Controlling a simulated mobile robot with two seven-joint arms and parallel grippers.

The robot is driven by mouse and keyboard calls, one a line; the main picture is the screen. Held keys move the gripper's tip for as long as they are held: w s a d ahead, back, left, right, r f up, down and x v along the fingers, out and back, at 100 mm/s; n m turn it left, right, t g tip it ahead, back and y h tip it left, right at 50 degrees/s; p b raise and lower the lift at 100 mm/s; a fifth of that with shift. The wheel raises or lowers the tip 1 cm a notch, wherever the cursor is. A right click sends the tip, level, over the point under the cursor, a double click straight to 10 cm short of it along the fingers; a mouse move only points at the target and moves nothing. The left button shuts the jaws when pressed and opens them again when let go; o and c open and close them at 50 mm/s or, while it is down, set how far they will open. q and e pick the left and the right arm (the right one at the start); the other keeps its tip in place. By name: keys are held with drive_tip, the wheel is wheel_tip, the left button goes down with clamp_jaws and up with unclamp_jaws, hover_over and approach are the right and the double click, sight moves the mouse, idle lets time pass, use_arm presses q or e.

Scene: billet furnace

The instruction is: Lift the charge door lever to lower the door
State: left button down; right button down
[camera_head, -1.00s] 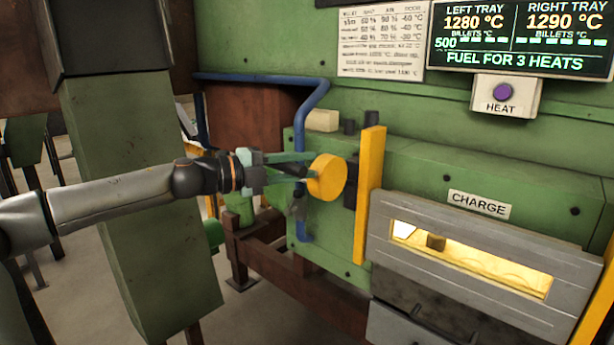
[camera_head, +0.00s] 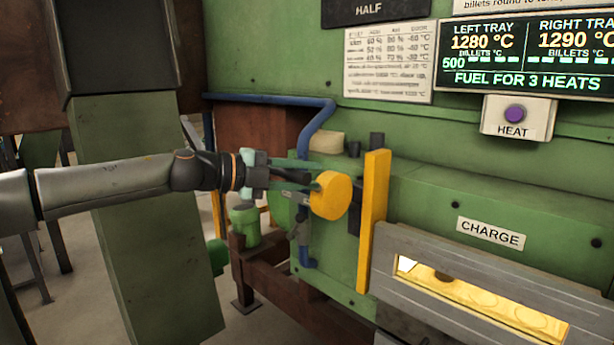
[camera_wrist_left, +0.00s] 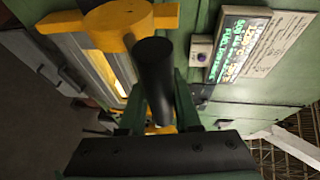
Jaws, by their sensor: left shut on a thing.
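The charge door lever shows as a round yellow knob (camera_head: 331,195) to the left of an upright yellow bar in the head view. In the left wrist view a black cylindrical handle (camera_wrist_left: 153,75) lies in front of a yellow part (camera_wrist_left: 115,25). My left gripper (camera_head: 305,187) reaches in from the left with its fingers at the knob. The grey charge door (camera_head: 390,248) has a glowing slot window and sits below the CHARGE label (camera_head: 490,233). My right gripper is not in view.
The upright yellow bar (camera_head: 372,220) stands between lever and door. A blue pipe (camera_head: 318,128) runs behind my left gripper. A purple HEAT button (camera_head: 514,114) is at upper right, below a display (camera_head: 520,55). A green post (camera_head: 150,230) stands at left.

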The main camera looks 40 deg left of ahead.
use_arm(q)
drive_tip(key=shift+a+f, duration=0.1)
drive_tip(key=shift+a, duration=0.15)
drive_tip(key=c, duration=0.7)
unclamp_jaws()
drive_tip(key=shift+w+a+f, duration=0.1)
drive_tip(key=shift+o, duration=0.2)
drive_tip(key=shift+s+b, duration=0.4)
drive_tip(key=shift+s, duration=0.15)
drive_tip(key=b+v, duration=0.3)
drive_tip(key=v, duration=0.8)
drive_tip(key=shift+s+a, duration=0.15)
drive_tip(key=shift+s, duration=0.1)
